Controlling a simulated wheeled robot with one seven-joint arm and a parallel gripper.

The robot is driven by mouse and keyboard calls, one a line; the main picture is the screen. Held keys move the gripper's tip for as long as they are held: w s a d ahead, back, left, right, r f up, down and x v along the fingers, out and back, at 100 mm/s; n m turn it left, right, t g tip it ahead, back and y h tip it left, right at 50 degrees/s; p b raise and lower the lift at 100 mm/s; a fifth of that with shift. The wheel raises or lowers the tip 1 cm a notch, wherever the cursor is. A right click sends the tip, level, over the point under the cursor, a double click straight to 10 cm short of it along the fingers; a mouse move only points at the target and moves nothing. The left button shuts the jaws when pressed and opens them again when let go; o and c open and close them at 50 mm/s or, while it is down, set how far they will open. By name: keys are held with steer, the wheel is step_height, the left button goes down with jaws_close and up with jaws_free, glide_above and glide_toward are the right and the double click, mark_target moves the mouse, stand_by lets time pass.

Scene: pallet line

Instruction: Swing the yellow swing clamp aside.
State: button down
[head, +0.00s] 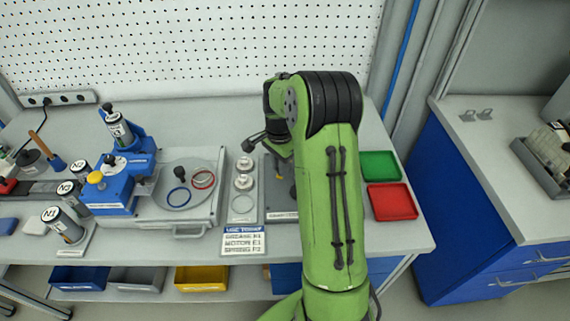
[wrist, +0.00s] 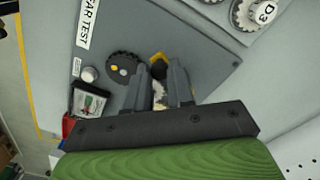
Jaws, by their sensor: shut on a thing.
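In the wrist view, my gripper (wrist: 160,74) has its two dark fingers around a narrow pale piece. A yellow part (wrist: 157,58), which looks like the swing clamp, shows just beyond the fingertips. Most of it is hidden by the fingers. They stand over a grey test plate (wrist: 205,60) with a dark toothed gear (wrist: 122,64) beside them. In the head view, my green arm hides most of the gripper and the clamp. A small bit of yellow (head: 279,175) shows over the grey plate (head: 277,205).
A green tray (head: 380,165) and a red tray (head: 392,201) lie right of my arm. A narrow plate with metal gears (head: 243,182) stands to the left, beside a grey fixture with rings (head: 190,205). A printed card (head: 243,241) lies at the bench front.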

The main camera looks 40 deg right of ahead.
steer(key=shift+w+a+r+m, duration=0.1)
steer(key=shift+w+a+m, duration=0.1)
steer(key=shift+w+m, duration=0.3)
steer(key=c, duration=1)
jaws_free()
steer(key=shift+s, duration=0.1)
step_height(320, 180, up, 16)
steer(key=p, duration=0.3)
steer(key=shift+f, duration=0.2)
